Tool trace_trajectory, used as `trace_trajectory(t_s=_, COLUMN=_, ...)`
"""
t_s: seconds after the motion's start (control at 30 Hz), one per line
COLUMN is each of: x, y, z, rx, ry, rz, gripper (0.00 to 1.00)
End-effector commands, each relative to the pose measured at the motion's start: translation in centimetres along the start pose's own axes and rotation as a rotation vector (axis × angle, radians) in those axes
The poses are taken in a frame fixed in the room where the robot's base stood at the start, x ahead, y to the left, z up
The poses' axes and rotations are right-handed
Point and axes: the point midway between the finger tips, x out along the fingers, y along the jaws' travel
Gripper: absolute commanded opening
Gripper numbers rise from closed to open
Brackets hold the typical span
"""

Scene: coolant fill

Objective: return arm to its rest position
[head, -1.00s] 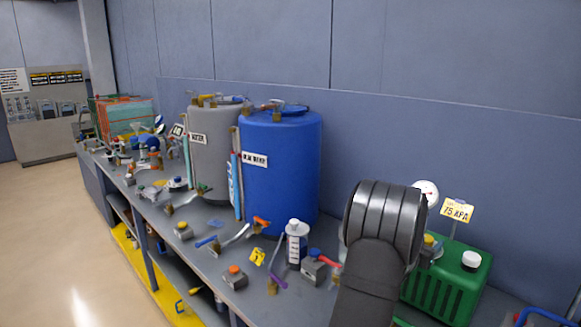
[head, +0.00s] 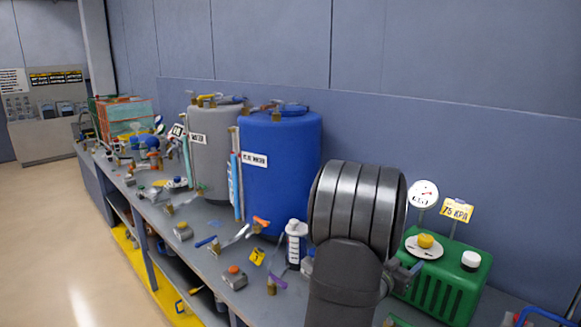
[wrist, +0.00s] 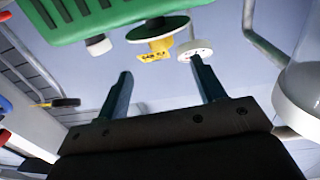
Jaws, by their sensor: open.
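My gripper (wrist: 160,88) shows in the wrist view, with its two dark fingers spread apart and nothing between them. In the head view my arm's dark ribbed link stands in front of the bench, and I cannot make out the fingertips. The green unit (head: 446,287) stands right of my arm, with a yellow knob (head: 425,241) on a white disc and a white cap (head: 470,260). The green unit (wrist: 110,18) fills the top of the wrist view, apart from the fingers.
A round gauge (head: 423,193) and a yellow 75 KPA sign (head: 457,210) stand behind the green unit. A blue barrel (head: 280,180), a grey barrel (head: 212,150) and a white bottle (head: 296,242) stand left of my arm. Several small valves crowd the bench's front.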

Motion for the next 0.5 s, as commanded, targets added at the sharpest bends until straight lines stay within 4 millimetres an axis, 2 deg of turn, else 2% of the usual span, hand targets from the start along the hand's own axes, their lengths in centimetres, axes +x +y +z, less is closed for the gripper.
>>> trace_trajectory(t_s=0.2, x=3.2, y=0.0, z=0.0, rx=0.0, ry=0.0, rz=0.001, gripper=0.63)
trace_trajectory(t_s=0.5, x=4.5, y=0.0, z=0.0, rx=0.0, ry=-0.001, rz=-0.001, gripper=0.63)
